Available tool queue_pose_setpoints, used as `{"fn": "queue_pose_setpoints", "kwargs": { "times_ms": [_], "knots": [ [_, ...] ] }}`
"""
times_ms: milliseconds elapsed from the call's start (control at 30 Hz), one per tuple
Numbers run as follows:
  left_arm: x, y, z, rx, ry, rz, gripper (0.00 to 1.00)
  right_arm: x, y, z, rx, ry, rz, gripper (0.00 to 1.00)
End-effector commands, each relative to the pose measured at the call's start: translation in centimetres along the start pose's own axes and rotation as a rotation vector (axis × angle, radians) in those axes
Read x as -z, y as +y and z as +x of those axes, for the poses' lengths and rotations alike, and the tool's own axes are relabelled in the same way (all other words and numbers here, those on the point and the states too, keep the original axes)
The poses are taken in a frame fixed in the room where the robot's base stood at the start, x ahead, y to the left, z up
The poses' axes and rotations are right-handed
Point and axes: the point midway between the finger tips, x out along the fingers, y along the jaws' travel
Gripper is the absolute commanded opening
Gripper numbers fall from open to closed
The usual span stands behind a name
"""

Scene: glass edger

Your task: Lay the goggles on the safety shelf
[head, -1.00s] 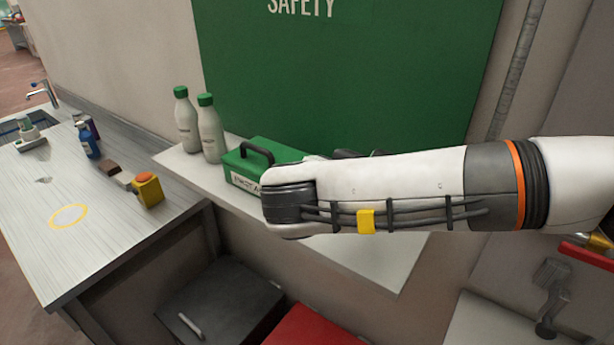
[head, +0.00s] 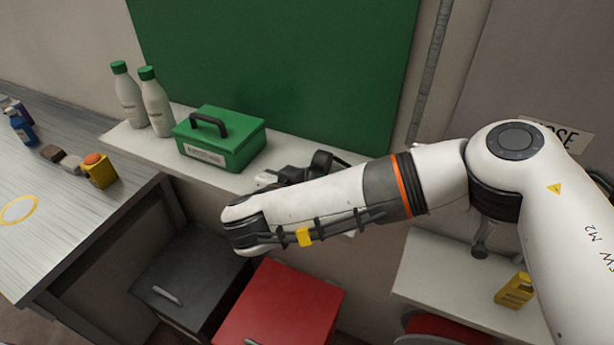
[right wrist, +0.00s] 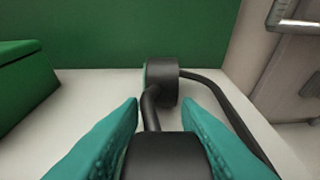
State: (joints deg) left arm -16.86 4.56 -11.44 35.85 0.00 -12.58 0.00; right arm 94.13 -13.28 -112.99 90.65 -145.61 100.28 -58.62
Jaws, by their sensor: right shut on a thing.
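The goggles show in the right wrist view as a black round cup (right wrist: 163,82) with a teal edge, a dark bridge and a black strap curving right. A nearer black part lies between the teal fingers of my right gripper (right wrist: 160,104), which is shut on it. In the head view the dark goggles (head: 321,163) are over the right part of the white safety shelf (head: 172,162). My right gripper (head: 288,174) is partly hidden behind my forearm. I cannot tell whether the goggles touch the shelf. My left gripper is not in view.
A green first-aid box (head: 221,140) and two white bottles (head: 141,100) stand on the shelf left of the goggles. A green board (head: 280,70) is behind. Black (head: 188,278) and red (head: 280,305) bins stand below. A workbench (head: 75,215) is at left.

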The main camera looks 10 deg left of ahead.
Motion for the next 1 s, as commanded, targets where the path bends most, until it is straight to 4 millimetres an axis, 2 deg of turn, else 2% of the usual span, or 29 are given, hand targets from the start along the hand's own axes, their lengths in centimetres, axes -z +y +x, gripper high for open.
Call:
{"fn": "queue_pose_setpoints", "kwargs": {
  "times_ms": [100, 133, 233, 633, 767, 1000],
  "knots": [
    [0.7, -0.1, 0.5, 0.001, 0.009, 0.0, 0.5, 0.3, 0.0, 0.1, 0.0, 0.0, 0.0, 0.06],
    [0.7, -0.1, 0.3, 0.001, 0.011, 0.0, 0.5, 0.2, 0.0, 0.1, 0.0, 0.001, 0.0, 0.34],
    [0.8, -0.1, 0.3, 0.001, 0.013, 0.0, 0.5, 0.2, 0.0, 0.1, 0.0, 0.001, 0.0, 0.51],
    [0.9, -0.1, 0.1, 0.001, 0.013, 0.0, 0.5, 0.0, 0.0, -0.3, -0.001, 0.0, 0.0, 0.52],
    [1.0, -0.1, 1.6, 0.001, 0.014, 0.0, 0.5, 0.4, 0.1, -2.3, -0.004, -0.001, -0.001, 0.52],
    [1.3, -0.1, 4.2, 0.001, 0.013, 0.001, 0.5, 0.4, 0.1, -7.6, -0.005, -0.004, -0.001, 0.52]
  ]
}}
